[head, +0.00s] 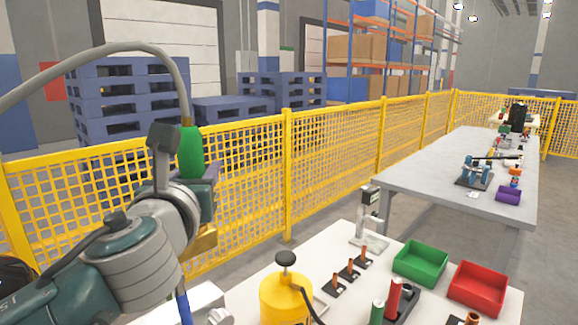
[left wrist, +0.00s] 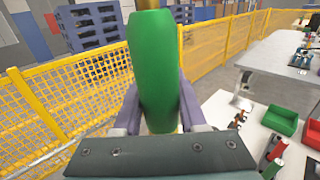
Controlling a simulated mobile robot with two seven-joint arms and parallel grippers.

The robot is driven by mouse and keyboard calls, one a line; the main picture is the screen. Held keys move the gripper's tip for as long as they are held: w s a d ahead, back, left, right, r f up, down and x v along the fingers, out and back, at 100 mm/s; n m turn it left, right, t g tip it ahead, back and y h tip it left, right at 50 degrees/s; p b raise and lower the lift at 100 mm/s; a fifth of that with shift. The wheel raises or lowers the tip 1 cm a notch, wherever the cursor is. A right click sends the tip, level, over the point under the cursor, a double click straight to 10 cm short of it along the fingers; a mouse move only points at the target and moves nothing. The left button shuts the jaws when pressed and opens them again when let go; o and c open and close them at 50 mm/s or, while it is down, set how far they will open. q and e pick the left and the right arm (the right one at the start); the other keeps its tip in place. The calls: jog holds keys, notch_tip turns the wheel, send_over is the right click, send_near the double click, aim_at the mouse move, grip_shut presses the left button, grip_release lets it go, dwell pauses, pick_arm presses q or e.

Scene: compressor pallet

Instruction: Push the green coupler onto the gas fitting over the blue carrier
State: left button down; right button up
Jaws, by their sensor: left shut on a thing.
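The green coupler (head: 190,152) is upright in my left gripper (head: 208,182), with a grey hose (head: 150,48) arching from its top to the left. In the left wrist view the green coupler (left wrist: 156,70) stands between the purple fingers of my left gripper (left wrist: 158,108), which are shut on it. A brass-coloured piece (head: 204,240) shows below the gripper; I cannot tell whether it is the gas fitting. A narrow blue part (head: 184,307) shows at the bottom edge, mostly cut off; I cannot tell whether it is the blue carrier. My right gripper is not in view.
A white table holds a yellow canister (head: 286,298), a green bin (head: 420,262), a red bin (head: 477,287) and a small stand (head: 369,225). A yellow mesh fence (head: 250,170) runs behind. A grey table (head: 445,180) stands at the right.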

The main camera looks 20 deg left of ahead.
pick_arm(q)
jog(key=shift+f, duration=0.15)
jog(key=shift+c, duration=1.9)
grip_release()
jog(key=v, duration=1)
